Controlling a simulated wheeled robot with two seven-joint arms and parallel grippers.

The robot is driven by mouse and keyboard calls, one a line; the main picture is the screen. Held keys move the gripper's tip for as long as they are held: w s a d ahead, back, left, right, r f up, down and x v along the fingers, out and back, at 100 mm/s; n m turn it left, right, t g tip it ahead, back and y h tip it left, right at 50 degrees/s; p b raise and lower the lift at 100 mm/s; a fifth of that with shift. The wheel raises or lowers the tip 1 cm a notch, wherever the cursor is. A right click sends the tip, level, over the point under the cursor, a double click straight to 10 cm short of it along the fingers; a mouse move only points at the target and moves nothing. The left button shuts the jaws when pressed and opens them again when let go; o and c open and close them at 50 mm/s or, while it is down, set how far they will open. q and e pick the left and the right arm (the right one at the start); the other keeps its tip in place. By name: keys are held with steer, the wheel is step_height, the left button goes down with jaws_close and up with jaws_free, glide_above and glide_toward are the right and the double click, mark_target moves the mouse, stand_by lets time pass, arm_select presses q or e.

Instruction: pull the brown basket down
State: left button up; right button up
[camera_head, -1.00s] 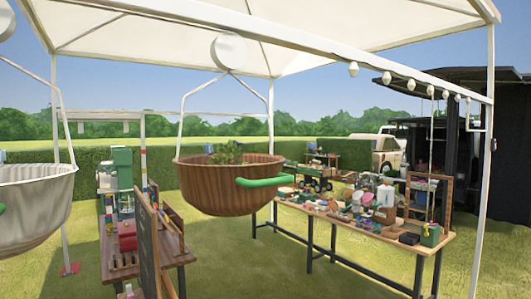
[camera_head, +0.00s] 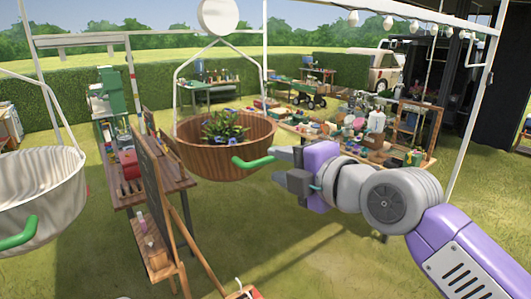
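The brown basket (camera_head: 222,158) hangs from a pale wire hanger under a round white disc (camera_head: 218,15), near the middle of the view. It has ribbed sides, and a leafy plant with blue flowers (camera_head: 224,126) sits in it. A green handle (camera_head: 252,162) sticks out from its front right side. My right gripper (camera_head: 283,168) reaches in from the right, close to the handle's right end. Its fingers are seen nearly side-on, and I cannot tell their opening or whether they touch the handle. My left gripper is not in view.
A white basket (camera_head: 42,198) with a green handle (camera_head: 20,236) hangs at the left. A wooden table (camera_head: 150,192) and a dark board (camera_head: 160,185) stand below and left of the brown basket. A long cluttered table (camera_head: 290,125) lies behind it. Grass is open at lower centre.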

mark_target(268, 161)
steer(key=p+x, duration=0.1)
steer(key=x, duration=0.4)
steer(key=shift+w+a+f+p, duration=0.1)
steer(key=shift+w+a+p, duration=0.05)
steer(key=shift+w+p, duration=0.2)
jaws_close()
